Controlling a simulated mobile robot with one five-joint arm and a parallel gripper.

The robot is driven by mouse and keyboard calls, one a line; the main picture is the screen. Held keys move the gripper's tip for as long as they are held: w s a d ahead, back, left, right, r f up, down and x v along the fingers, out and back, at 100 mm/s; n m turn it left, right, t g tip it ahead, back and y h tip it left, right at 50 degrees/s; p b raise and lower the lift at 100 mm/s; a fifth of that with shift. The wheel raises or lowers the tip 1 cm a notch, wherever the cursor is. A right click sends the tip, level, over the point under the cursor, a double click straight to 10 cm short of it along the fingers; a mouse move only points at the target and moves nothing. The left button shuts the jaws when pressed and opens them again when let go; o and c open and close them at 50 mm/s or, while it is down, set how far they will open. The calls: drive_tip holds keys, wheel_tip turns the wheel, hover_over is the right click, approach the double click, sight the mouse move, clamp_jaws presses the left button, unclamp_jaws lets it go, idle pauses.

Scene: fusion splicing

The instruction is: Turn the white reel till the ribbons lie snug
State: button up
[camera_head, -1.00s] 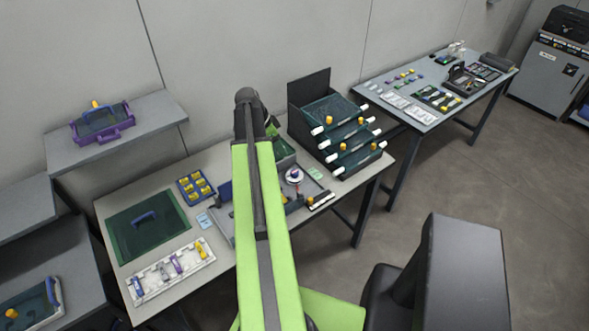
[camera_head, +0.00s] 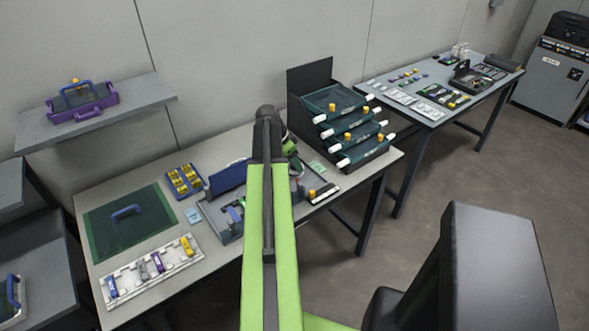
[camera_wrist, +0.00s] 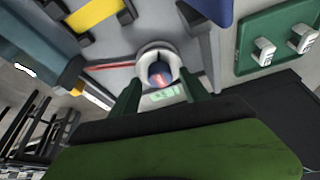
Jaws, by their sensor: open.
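The white reel (camera_wrist: 156,50) is a white ring in the upper middle of the wrist view, with a blue and reddish centre. A thin red strip (camera_wrist: 108,67) runs left from near it; I cannot tell if it is a ribbon, or how snug any ribbon lies. My gripper (camera_wrist: 160,90) has its two dark green fingers apart, one on each side of the reel's near part. I cannot tell if they touch it. In the head view, my arm hides most of the reel and gripper area.
A rack of dark green trays (camera_head: 335,103) stands close right of my arm. A blue raised panel (camera_head: 228,178) stands to its left.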

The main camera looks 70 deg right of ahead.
clamp_jaws()
drive_tip(key=shift+s+a+n, duration=0.1)
drive_tip(key=shift+a+n, duration=0.05)
drive_tip(key=shift+n, duration=0.65)
drive_tip(key=shift+n+t+h, duration=0.3)
drive_tip(key=shift+n+t, duration=0.1)
drive_tip(key=shift+n, duration=0.3)
drive_tip(key=shift+c, duration=0.2)
unclamp_jaws()
drive_tip(key=shift+o, duration=0.2)
